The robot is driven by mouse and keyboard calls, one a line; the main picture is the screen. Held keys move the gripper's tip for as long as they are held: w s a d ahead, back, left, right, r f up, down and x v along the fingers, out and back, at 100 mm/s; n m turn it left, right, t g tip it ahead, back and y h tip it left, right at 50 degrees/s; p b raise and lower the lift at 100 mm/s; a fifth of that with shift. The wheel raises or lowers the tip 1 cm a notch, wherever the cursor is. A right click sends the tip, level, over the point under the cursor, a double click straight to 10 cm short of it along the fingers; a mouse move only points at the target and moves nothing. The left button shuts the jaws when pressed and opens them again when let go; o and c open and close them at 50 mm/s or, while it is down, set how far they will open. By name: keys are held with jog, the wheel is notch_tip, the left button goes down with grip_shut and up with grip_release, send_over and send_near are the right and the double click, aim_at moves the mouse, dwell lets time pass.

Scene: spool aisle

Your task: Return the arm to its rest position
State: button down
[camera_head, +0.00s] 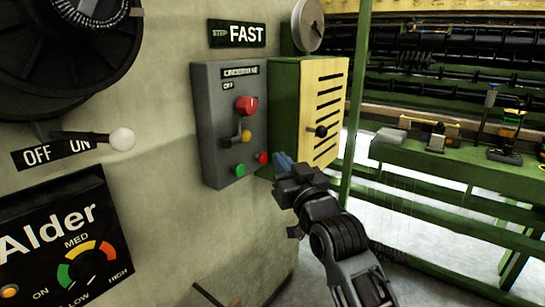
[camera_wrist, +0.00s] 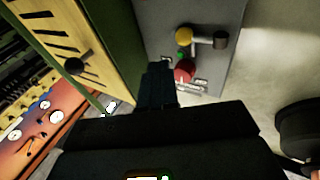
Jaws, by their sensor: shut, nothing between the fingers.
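My gripper (camera_head: 283,162) is at the end of my raised arm, in front of the lower right part of the grey control box (camera_head: 212,125). Its fingers are shut with nothing between them. In the wrist view the shut fingers (camera_wrist: 158,85) point toward the box, close to a red button (camera_wrist: 184,71). I cannot tell whether the fingertips touch the box. The box carries a red knob (camera_head: 247,105), a lever with a yellow knob (camera_head: 246,136), a green button (camera_head: 240,170) and a small red button (camera_head: 263,158).
A green and yellow vented cabinet (camera_head: 318,85) with a black knob stands right beside the box. A wall lever with a white ball (camera_head: 122,139) juts out at left, above the Alder dial panel (camera_head: 60,240). A green machine frame (camera_head: 440,165) stands at right.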

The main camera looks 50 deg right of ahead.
jog(key=shift+s+a+f, duration=0.15)
jog(key=shift+s, duration=0.65)
jog(key=shift+s+a+f, duration=0.1)
jog(key=shift+s+f, duration=0.05)
jog(key=shift+s, duration=0.7)
jog(key=shift+s+a+f, duration=0.15)
jog(key=shift+s, duration=0.65)
jog(key=s+a+f+n+g+y+p, duration=0.1)
jog(key=s+a+f+y+p, duration=0.1)
jog(key=s+a+f, duration=0.35)
jog(key=s+a+f+n+y+p, duration=0.1)
jog(key=s+a+f+y+p, duration=0.15)
jog(key=s+a, duration=0.55)
jog(key=s+a+r+n+g+y+p, duration=0.1)
jog(key=s+a+y+p, duration=0.1)
jog(key=s+a, duration=0.3)
jog(key=s+a+r+n+g+y+p, duration=0.1)
jog(key=s+a, duration=0.4)
jog(key=s, duration=0.5)
jog(key=shift+s+r+n+y+p, duration=0.35)
jog(key=shift+n+y+p, duration=0.25)
jog(key=shift+n+y, duration=0.3)
